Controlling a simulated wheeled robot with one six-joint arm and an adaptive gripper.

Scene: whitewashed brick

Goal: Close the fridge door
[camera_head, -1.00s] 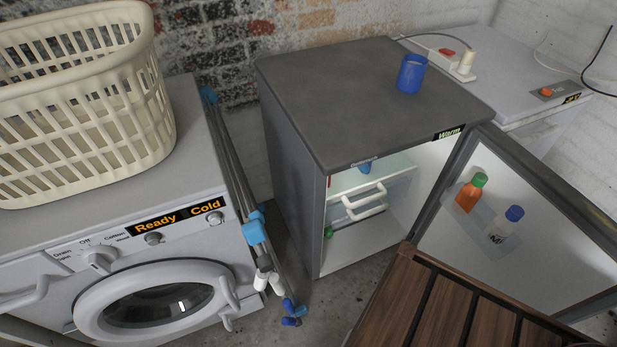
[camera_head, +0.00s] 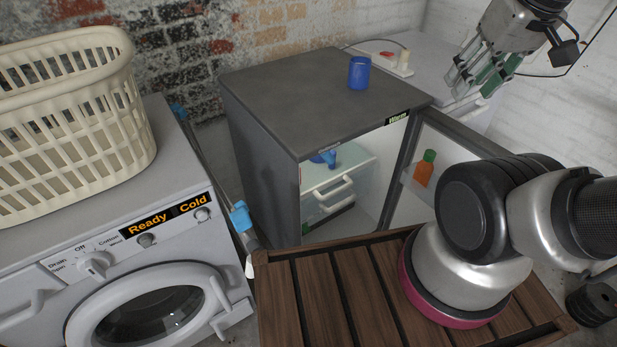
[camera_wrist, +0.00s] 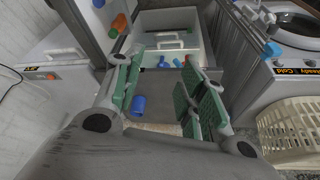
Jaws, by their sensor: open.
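The grey fridge (camera_head: 285,125) stands with its front open, and its white interior shows. Its door (camera_head: 416,150) stands swung out to the right in the head view, with an orange bottle (camera_head: 424,168) in its shelf. My arm hides much of the door. In the wrist view the door (camera_wrist: 84,32) is at upper left, and the fridge's white drawer (camera_wrist: 166,48) is between the fingers. My gripper (camera_head: 481,78) is open and empty at the upper right, beyond the fridge and above the white appliance. Its green-padded fingers (camera_wrist: 160,78) spread wide in the wrist view.
A blue cup (camera_head: 359,73) stands on the fridge top. The washing machine (camera_head: 130,250) with a cream basket (camera_head: 70,135) is at left. A drying rack (camera_head: 240,216) stands between the washer and fridge.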

